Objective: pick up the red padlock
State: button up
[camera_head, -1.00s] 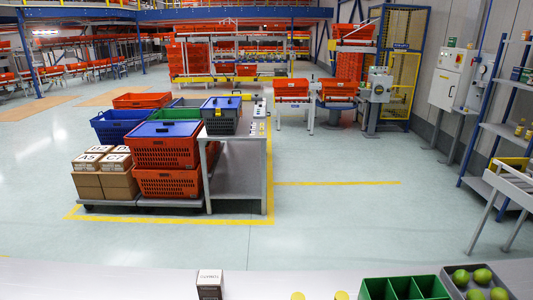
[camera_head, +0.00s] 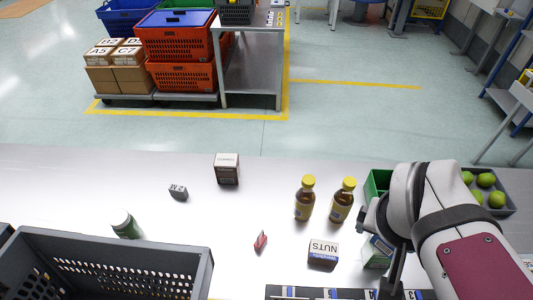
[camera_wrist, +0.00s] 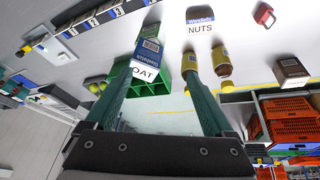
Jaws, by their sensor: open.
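The red padlock (camera_head: 261,240) lies on the pale table in the head view, left of the NUTS box. In the wrist view the red padlock (camera_wrist: 264,14) shows at the top right, its shackle visible. My gripper (camera_wrist: 158,95) is open, its two green fingers spread wide with nothing held between them. The arm stands at the right of the head view, well to the right of the padlock and apart from it. In the head view the fingertips are hard to make out.
The NUTS box (camera_head: 323,253) and two yellow-capped bottles (camera_head: 304,200) stand right of the padlock. A dark crate (camera_head: 130,262) fills the front left. A brown box (camera_head: 227,169), grey block (camera_head: 178,192) and green cylinder (camera_head: 127,226) stand around. Table near the padlock is clear.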

aim_at(261, 240)
jog(key=w+d+r+n+t+h, duration=0.1)
jog(key=w+d+r+n+t, duration=0.15)
jog(key=w, duration=0.35)
jog(key=w+d+r+n+t, duration=0.1)
jog(key=w+d+n+t, duration=0.1)
jog(key=w+t, duration=0.3)
jog(key=w+a+n+t+y, duration=0.1)
jog(key=w+a+n+y, duration=0.4)
jog(key=w, duration=0.1)
jog(key=s+a+f+n+g+y, duration=0.2)
jog(key=s+a+n+g+y, duration=0.1)
jog(key=s+a+n+y, duration=0.25)
jog(key=s+a+f+n+g+y, duration=0.3)
jog(key=s+a+y, duration=0.25)
jog(key=a, duration=0.25)
jog(key=f, duration=2.1)
jog(key=shift+w+d, duration=0.1)
jog(key=shift+w, duration=0.15)
jog(key=x, duration=0.7)
jog(key=shift+f, duration=0.1)
grip_shut()
